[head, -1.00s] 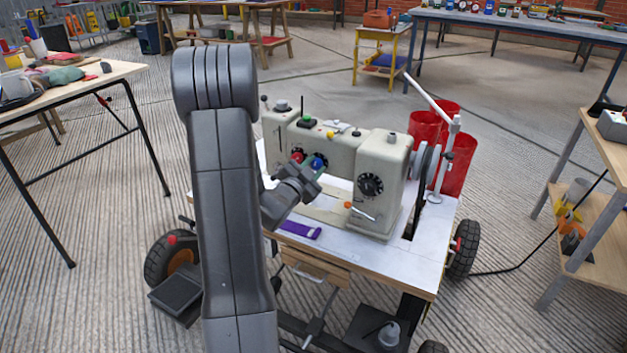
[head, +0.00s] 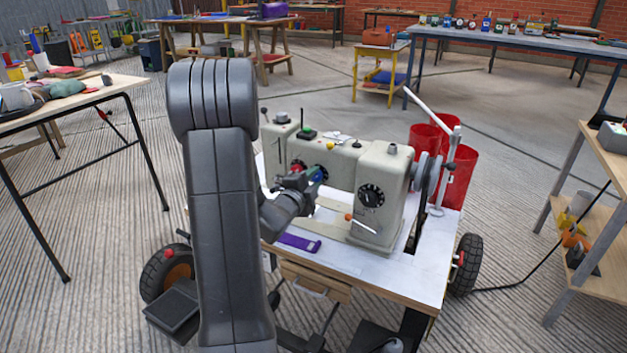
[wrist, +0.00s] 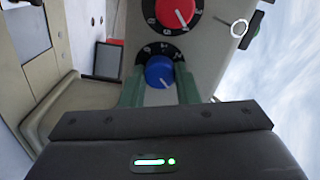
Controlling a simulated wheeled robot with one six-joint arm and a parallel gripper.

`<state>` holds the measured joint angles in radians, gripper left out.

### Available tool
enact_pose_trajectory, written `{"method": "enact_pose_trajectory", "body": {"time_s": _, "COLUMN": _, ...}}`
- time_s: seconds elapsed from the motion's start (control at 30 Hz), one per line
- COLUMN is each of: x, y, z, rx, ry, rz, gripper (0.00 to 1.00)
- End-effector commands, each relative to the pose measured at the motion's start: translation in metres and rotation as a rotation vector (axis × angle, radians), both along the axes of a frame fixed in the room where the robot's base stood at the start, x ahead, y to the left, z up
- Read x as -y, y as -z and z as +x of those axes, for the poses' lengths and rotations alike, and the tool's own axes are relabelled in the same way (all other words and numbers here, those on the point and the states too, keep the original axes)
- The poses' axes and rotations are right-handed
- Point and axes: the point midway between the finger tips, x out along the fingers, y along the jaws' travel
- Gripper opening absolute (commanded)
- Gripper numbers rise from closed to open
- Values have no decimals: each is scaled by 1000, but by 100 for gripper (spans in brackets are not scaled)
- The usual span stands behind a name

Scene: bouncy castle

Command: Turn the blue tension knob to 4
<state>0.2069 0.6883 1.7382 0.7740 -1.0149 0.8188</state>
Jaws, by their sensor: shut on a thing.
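The blue tension knob (wrist: 160,71) sits on a black numbered dial (wrist: 177,55) on the sewing machine (head: 345,165). In the wrist view my gripper (wrist: 160,76) has its green fingers on either side of the knob, shut on it. A pale pointer line shows on the knob's lower part, toward my gripper. Some dial marks show along the upper edge; the lower part is hidden by the fingers, so I cannot tell the setting. In the head view my gripper (head: 316,178) reaches the machine's front and mostly covers the knob.
A red knob (wrist: 176,12) on its own dial is close beside the blue one. A round black dial (head: 371,196) and an orange-tipped lever (head: 350,217) are to the right. A purple item (head: 299,243) lies on the white machine table (head: 390,267).

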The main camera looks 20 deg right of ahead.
Motion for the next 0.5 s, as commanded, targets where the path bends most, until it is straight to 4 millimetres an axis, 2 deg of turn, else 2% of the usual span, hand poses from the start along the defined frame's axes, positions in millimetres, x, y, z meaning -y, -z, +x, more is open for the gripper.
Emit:
{"method": "enact_pose_trajectory", "body": {"time_s": 0.47, "x": 1, "y": 0, "z": 0, "rx": 11, "ry": 1, "rz": 10, "gripper": 5}}
{"method": "enact_pose_trajectory", "body": {"time_s": 0.5, "x": 1, "y": 0, "z": 0, "rx": 11, "ry": 1, "rz": 10, "gripper": 30}}
